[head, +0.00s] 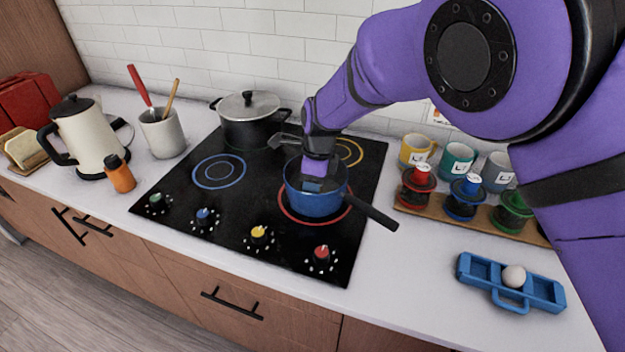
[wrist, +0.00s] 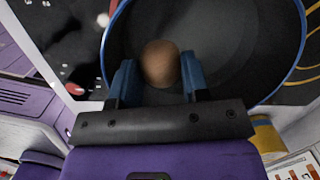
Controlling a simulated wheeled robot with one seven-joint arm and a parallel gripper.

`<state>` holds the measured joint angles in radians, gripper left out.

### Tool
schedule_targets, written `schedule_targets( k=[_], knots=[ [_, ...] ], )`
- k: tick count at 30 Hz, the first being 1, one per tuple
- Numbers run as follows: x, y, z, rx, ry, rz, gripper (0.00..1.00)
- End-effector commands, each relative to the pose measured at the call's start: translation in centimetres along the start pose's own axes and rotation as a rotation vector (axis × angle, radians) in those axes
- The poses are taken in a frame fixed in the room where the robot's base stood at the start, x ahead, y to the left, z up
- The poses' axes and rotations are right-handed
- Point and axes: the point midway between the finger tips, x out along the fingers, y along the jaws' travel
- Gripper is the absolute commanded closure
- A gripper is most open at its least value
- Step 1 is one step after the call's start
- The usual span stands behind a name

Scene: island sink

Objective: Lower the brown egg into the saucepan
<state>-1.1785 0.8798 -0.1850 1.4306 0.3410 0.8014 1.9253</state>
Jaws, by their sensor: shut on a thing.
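The blue saucepan (head: 316,203) stands on the red-ringed burner of the black cooktop, with its dark handle pointing to the lower right. My gripper (head: 312,186) reaches down into the saucepan's opening in the head view. In the wrist view my gripper (wrist: 158,80) has its two blue fingers on either side of the brown egg (wrist: 160,62), shut on it. The egg shows against the dark inside of the saucepan (wrist: 225,45). Whether the egg touches the pan's bottom cannot be told. The egg is hidden in the head view.
A black lidded pot (head: 252,122) stands behind the saucepan. Colored knobs (head: 259,234) line the cooktop's front. A blue tray (head: 480,268) with a white egg (head: 514,276) lies at right, below mugs (head: 457,160) and lidded jars (head: 418,186). A kettle (head: 88,140) stands at left.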

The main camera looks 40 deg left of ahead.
Motion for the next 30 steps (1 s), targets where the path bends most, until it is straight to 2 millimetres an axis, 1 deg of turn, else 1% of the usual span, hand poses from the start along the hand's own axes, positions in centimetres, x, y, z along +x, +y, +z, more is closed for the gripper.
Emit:
schedule_targets(
  k=[30],
  knots=[
    [1.3, 0.0, -0.1, 0.0, -0.001, -0.001, 0.65]
  ],
)
